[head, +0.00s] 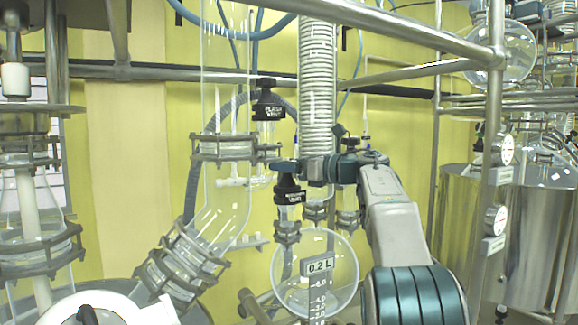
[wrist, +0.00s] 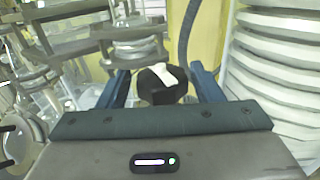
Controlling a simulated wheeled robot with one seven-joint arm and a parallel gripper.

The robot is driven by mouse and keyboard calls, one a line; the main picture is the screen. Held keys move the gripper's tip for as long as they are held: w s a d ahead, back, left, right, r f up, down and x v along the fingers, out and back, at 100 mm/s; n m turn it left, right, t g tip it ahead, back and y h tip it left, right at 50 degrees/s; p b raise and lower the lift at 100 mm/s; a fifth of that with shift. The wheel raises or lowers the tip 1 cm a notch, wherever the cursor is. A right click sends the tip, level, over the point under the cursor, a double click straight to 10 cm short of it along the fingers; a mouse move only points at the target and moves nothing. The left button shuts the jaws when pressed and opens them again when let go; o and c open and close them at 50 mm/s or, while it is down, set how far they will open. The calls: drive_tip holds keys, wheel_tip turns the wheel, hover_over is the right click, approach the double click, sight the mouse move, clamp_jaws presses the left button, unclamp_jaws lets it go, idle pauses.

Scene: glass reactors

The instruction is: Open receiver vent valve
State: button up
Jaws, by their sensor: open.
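The receiver vent valve has a black labelled knob (head: 289,192) on a glass neck above the round receiver flask (head: 315,270) marked 0.2 L. In the wrist view the black knob (wrist: 160,88), with a white bar across its top, sits between the two fingers of my gripper (wrist: 160,73). The fingers are apart, one on each side of the knob, with a visible gap at least on the right. In the head view my gripper (head: 286,166) reaches in from the right at the knob's top. Whether a finger touches the knob cannot be told.
A second black knob, labelled as a flask vent (head: 267,104), stands above and left of my gripper. A ribbed glass condenser column (head: 318,80) rises close behind. A clamped glass vessel (head: 225,195) is on the left. Steel rails (head: 400,32) cross above my arm.

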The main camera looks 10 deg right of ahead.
drive_tip(key=shift+s+d+f+b, duration=0.2)
drive_tip(key=shift+d+b, duration=0.05)
drive_tip(key=shift+b, duration=0.2)
drive_tip(key=b+v, duration=0.2)
drive_tip(key=v, duration=0.5)
